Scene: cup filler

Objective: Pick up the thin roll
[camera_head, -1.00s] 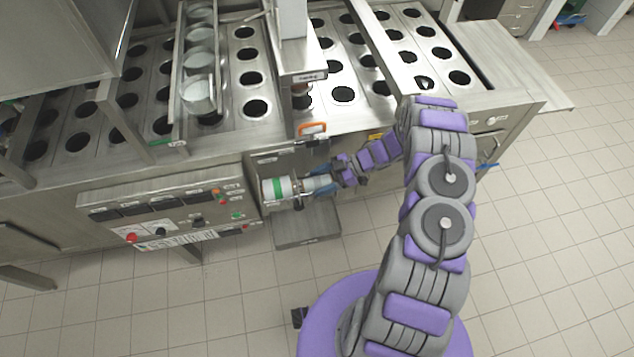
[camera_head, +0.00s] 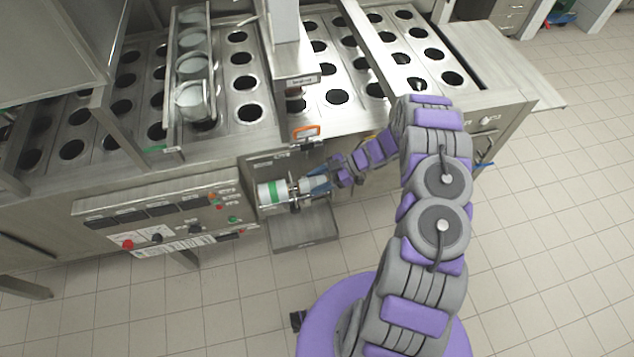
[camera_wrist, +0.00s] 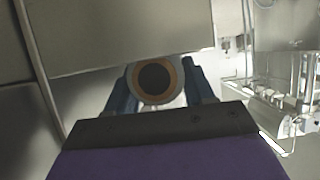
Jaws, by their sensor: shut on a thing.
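The thin roll shows end-on in the wrist view as a round end (camera_wrist: 155,81) with a brown-orange ring around a dark centre. My gripper (camera_wrist: 161,90) has a blue finger on each side of it and is shut on it. In the head view my gripper (camera_head: 318,186) is low at the front of the cup filler, beside a white roll with a green band (camera_head: 271,194). The thin roll is small and partly hidden by the fingers there, to the right of the green-banded roll. I cannot tell whether it is still on its holder.
The cup filler's steel top with rows of round holes (camera_head: 338,97) is above and behind my gripper. A control panel (camera_head: 165,222) is to the left. A metal tray (camera_head: 304,236) sits below the rolls. The tiled floor to the right is open.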

